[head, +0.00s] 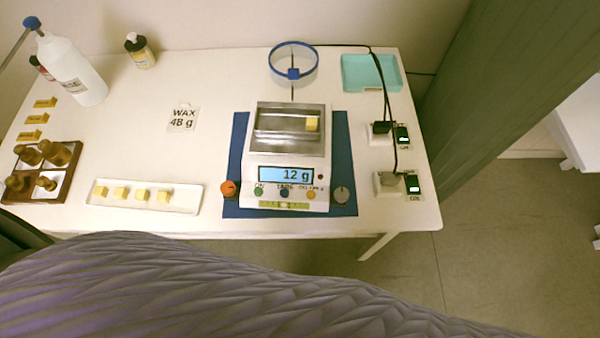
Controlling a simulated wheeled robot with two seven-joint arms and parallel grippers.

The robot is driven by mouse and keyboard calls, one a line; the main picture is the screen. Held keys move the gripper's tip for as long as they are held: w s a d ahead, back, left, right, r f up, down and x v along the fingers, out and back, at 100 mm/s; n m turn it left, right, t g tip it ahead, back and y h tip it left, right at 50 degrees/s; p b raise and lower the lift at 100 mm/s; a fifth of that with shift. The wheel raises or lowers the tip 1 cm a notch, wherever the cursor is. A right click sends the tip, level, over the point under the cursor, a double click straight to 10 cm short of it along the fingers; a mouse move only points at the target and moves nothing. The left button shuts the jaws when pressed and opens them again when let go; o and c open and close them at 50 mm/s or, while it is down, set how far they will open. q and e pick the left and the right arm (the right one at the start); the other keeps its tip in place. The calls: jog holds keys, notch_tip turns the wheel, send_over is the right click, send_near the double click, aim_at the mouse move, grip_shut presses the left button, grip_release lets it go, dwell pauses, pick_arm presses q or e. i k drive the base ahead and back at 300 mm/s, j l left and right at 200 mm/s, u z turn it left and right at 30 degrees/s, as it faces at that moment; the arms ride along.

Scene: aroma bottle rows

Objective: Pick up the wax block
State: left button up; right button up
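Several small pale-yellow wax blocks (142,195) stand in a spaced row on a long white tray (183,208) at the table's front left. One more wax block (312,124) sits on the right part of the metal pan (284,146) of a digital scale. The scale display (286,175) reads 12 g. A card (183,118) on the table reads "WAX 48 g". Neither of my grippers is in view.
The scale stands on a blue mat (340,150). A brown bottle rack (60,190), a white bottle (75,75) and labelled yellow blocks (35,119) are at left. A blue ring stand (293,73), teal tray (372,74) and switched sockets (390,183) are at right.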

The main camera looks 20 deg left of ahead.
aim_at(162, 196)
jog(key=j+u, duration=0.1)
jog(key=u, duration=0.3)
jog(key=j+u, duration=0.15)
jog(key=u, duration=0.2)
jog(key=j+u, duration=0.15)
jog(key=u, duration=0.25)
jog(key=j+u, duration=0.15)
jog(key=u, duration=0.25)
jog(key=k+j+u, duration=0.1)
jog(key=i+j, duration=0.2)
jog(key=i, duration=0.15)
